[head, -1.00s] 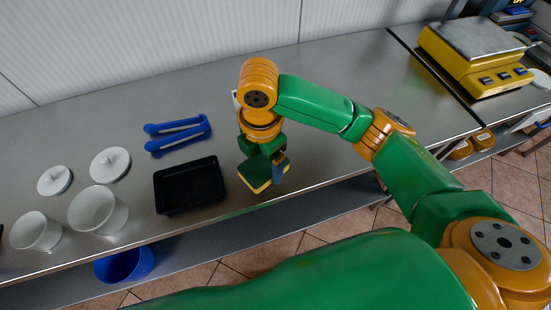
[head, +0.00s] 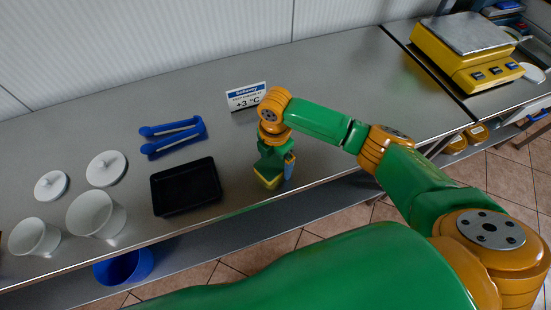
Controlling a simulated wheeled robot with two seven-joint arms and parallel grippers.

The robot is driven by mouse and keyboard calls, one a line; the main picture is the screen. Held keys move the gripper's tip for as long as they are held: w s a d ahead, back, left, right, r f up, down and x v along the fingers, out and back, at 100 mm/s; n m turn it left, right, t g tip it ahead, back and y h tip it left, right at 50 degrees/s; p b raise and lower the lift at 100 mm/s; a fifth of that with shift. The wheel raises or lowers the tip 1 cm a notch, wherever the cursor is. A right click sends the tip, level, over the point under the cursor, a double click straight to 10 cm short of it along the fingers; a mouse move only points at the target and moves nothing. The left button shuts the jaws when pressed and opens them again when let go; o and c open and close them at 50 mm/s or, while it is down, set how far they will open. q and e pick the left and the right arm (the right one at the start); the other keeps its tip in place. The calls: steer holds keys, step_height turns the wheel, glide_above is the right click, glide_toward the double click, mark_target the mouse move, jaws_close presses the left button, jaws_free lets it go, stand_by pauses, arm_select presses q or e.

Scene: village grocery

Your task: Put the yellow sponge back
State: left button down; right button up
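The yellow sponge (head: 267,181), with a green upper side, is at my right gripper (head: 276,171), right of the black tray on the steel counter. The gripper points down and appears shut on the sponge, with a blue part on its right side; the fingers are partly hidden by the hand. The sponge is tilted near the counter's front edge, and I cannot tell whether it touches the counter. My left gripper is not in view.
The black tray (head: 186,187) is left of the sponge. Blue tongs (head: 173,136), white lids (head: 107,168) and white tubs (head: 96,214) stand farther left. A price sign (head: 246,96) is behind the gripper. A yellow scale (head: 466,55) is at right. A blue bucket (head: 123,267) sits below.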

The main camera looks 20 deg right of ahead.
mark_target(275, 161)
step_height(275, 161, up, 12)
steer(key=b, duration=0.1)
steer(key=shift+r, duration=0.25)
steer(key=shift+f, duration=0.1)
stand_by(0.4)
